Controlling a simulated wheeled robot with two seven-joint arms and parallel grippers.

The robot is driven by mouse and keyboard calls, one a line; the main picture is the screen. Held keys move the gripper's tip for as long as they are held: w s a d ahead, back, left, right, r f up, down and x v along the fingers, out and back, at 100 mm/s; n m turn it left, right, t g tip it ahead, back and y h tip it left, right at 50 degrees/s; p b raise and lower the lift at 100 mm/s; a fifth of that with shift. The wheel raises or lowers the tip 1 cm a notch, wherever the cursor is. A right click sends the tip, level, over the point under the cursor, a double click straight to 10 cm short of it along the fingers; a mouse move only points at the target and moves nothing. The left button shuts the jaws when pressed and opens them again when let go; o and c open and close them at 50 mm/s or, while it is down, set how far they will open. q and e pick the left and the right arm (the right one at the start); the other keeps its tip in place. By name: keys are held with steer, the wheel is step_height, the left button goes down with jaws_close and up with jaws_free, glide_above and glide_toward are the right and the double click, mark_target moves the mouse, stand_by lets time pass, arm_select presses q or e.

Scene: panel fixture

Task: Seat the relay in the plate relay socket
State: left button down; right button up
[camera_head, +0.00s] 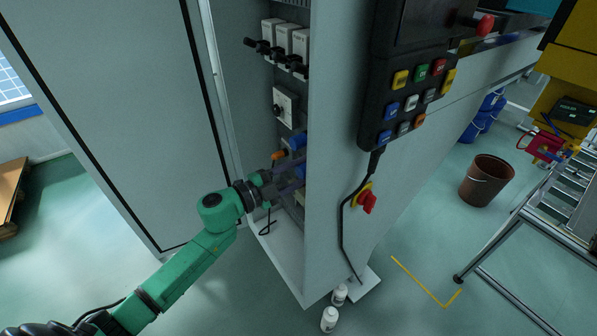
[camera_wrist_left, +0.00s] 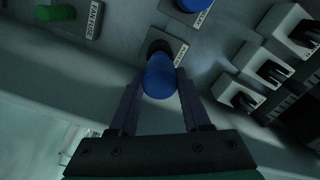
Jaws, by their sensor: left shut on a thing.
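My left gripper (camera_wrist_left: 160,88) reaches into the open cabinet, with its two fingers shut on a blue rounded piece, apparently the relay (camera_wrist_left: 159,78). The relay's far end meets a black round socket (camera_wrist_left: 158,48) on a small grey square plate (camera_wrist_left: 178,46). I cannot tell whether it is fully in or only touching. In the head view the left gripper (camera_head: 272,186) is at the lower part of the cabinet's inner panel, and its tips are partly hidden by the cabinet's edge. My right gripper is not in view.
A green piece (camera_wrist_left: 56,13) labelled as a fan fuse and another blue piece (camera_wrist_left: 194,4) are on the same panel. Black-levered switches (camera_wrist_left: 270,72) stand beside them. The cabinet door (camera_head: 120,110) is open on the left. A control pendant (camera_head: 412,85) hangs on the cabinet's outside.

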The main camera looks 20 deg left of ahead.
arm_select(q)
steer(key=shift+x, duration=2.25)
steer(key=shift+c, duration=1.4)
jaws_free()
steer(key=shift+w+d, duration=0.1)
steer(key=shift+w, duration=0.05)
steer(key=shift+s+a+f, duration=0.1)
steer(key=shift+s+a, duration=0.25)
steer(key=shift+s, duration=0.05)
steer(key=b+v, duration=0.4)
steer(key=v, duration=0.9)
steer(key=shift+s+a, duration=0.15)
steer(key=shift+s, duration=0.1)
